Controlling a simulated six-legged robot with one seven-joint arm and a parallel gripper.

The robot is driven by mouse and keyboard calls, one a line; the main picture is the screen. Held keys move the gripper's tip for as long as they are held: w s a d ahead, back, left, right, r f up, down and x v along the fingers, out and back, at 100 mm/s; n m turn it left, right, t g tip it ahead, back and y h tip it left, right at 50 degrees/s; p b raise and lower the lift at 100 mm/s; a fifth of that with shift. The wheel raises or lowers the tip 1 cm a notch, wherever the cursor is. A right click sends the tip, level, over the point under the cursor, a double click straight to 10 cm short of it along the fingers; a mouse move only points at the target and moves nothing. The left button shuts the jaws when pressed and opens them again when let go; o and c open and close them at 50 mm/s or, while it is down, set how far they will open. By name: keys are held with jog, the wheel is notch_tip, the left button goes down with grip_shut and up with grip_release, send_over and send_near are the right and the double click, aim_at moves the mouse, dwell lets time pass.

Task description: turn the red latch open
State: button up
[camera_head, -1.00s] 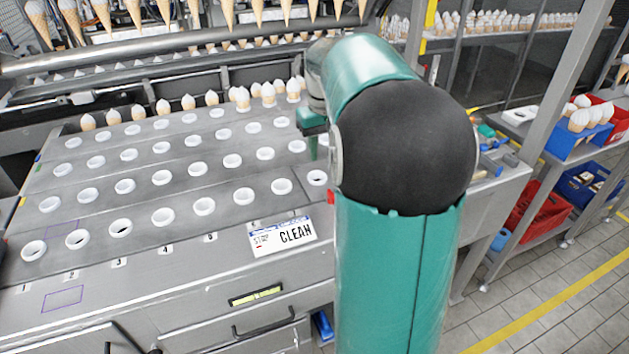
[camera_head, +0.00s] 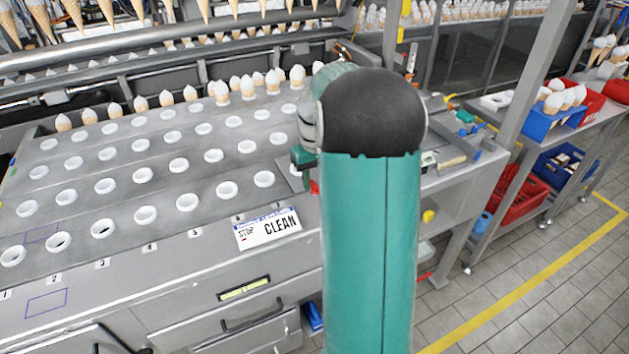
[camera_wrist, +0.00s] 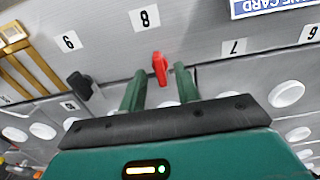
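The red latch (camera_wrist: 160,68) is a small red lever on the grey machine panel, just below the "8" label in the wrist view. My gripper (camera_wrist: 159,76) is open, its two green fingers on either side of the latch in that view. The latch shows between the fingertips; I cannot tell whether either finger touches it. In the head view, a small red piece of the latch (camera_head: 314,187) shows beside my gripper (camera_head: 304,160), and my arm hides much of that spot.
A black knob (camera_wrist: 80,86) sits left of the latch in the wrist view. The grey panel has rows of white cup holders (camera_head: 178,165) and a "CLEAN" card (camera_head: 268,230). Ice cream cones (camera_head: 220,94) stand at its back. Shelves with blue bins (camera_head: 553,117) stand to the right.

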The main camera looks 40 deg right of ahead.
jog(key=shift+f, duration=0.55)
jog(key=shift+c, duration=0.4)
grip_shut()
